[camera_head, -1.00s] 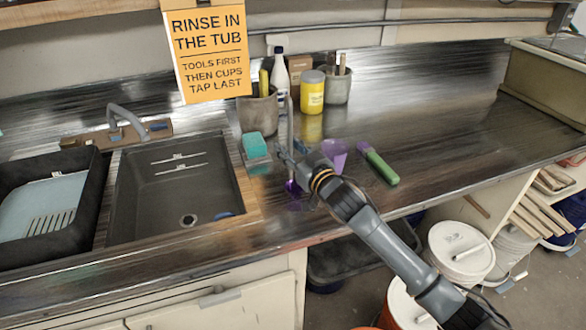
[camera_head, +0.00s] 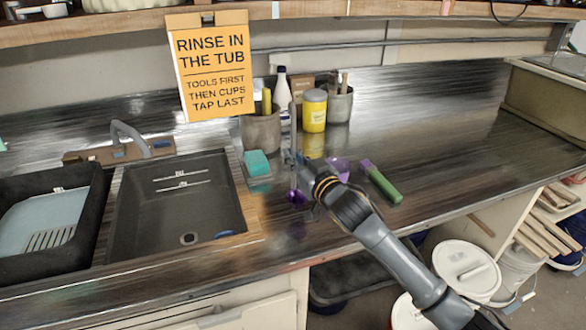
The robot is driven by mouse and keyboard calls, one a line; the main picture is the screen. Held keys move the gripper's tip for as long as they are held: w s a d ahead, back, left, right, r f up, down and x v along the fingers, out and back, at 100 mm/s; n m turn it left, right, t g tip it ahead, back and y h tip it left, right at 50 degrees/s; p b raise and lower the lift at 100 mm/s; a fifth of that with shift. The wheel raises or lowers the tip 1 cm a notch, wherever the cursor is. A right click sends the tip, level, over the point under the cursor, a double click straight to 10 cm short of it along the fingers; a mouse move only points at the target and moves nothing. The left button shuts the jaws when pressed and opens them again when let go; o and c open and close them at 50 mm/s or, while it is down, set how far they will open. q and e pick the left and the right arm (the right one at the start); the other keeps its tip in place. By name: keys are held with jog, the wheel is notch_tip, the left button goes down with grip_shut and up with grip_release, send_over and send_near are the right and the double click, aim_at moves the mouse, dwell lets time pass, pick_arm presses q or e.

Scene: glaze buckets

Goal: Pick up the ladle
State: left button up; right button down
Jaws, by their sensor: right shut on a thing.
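The ladle has a thin upright grey handle (camera_head: 293,136) and a purple bowl (camera_head: 297,197) at its lower end. My right gripper (camera_head: 297,163) is shut on the ladle's handle, above the bowl. The ladle hangs nearly upright over the counter's front part, right of the sink; whether the bowl touches the counter I cannot tell. My arm hides part of the area behind it. My left gripper is not in view.
A teal sponge (camera_head: 257,163) lies left of the ladle. A purple cup (camera_head: 341,168) and a green-handled brush (camera_head: 383,185) lie to the right. A yellow jar (camera_head: 314,112) and grey pots (camera_head: 261,131) stand behind. The sink (camera_head: 180,210) is at left; the counter's right side is clear.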

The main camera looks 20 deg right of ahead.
jog(key=s+a+r+b, duration=0.1)
jog(key=s+a+r, duration=0.5)
jog(key=s+r, duration=0.4)
jog(key=v, duration=0.2)
jog(key=shift+s+a, duration=0.2)
jog(key=shift+s, duration=0.15)
jog(key=shift+f, duration=0.1)
